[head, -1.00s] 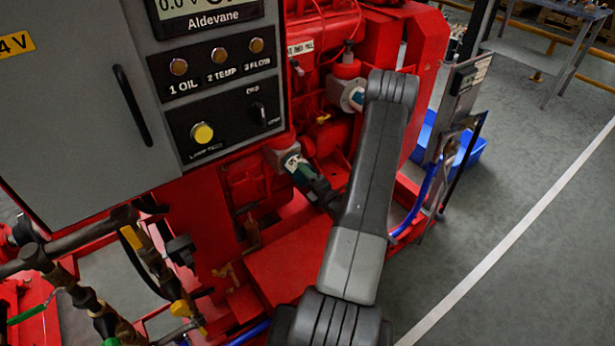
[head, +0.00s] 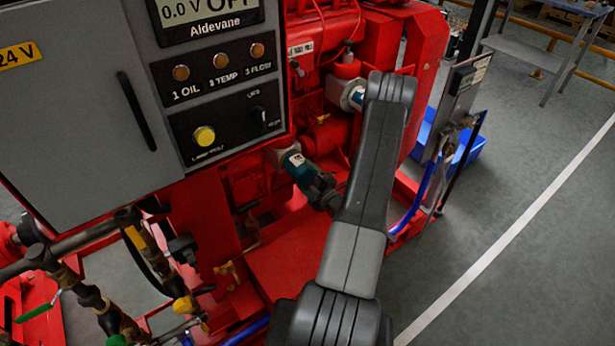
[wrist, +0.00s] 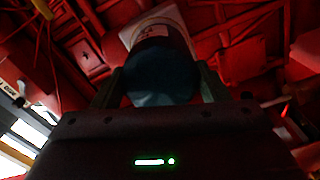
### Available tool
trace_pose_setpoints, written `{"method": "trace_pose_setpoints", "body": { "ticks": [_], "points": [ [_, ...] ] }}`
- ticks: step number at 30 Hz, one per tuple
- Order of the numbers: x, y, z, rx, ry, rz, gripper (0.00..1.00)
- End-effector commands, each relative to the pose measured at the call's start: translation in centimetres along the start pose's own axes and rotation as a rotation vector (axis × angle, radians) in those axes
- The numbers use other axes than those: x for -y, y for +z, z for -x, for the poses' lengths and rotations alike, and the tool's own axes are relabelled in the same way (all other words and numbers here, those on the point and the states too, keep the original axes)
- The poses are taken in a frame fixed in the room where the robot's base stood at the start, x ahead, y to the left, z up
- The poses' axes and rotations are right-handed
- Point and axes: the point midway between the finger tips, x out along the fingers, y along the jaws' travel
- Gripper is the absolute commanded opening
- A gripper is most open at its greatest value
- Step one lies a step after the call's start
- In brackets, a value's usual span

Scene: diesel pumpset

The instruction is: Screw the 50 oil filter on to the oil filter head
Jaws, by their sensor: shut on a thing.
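A teal oil filter (head: 293,161) with a white label is in my gripper, low on the red engine's side in the head view. Its upper end is at a pale grey filter head (head: 276,150); whether the threads are engaged I cannot tell. My gripper (head: 312,180) is shut on the filter's lower end. In the wrist view the filter (wrist: 163,72) stands between the two fingers (wrist: 160,88), in line with the pale head (wrist: 158,18) beyond. The number on the label is too small to read.
The grey control cabinet (head: 80,110) is at left. Pipes and valves (head: 130,250) stand at lower left. A blue bin (head: 468,150) and open floor lie to the right.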

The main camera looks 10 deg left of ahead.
Motion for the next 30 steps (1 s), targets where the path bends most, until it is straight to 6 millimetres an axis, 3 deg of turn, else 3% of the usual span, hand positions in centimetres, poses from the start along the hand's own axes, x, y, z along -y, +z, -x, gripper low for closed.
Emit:
{"method": "trace_pose_setpoints", "body": {
  "ticks": [18,30],
  "points": [
    [-0.28,-0.47,-0.08,-0.011,-0.004,-0.656,0.14],
    [-0.25,-0.44,-0.11,-0.013,-0.004,-0.746,0.14]
  ]
}}
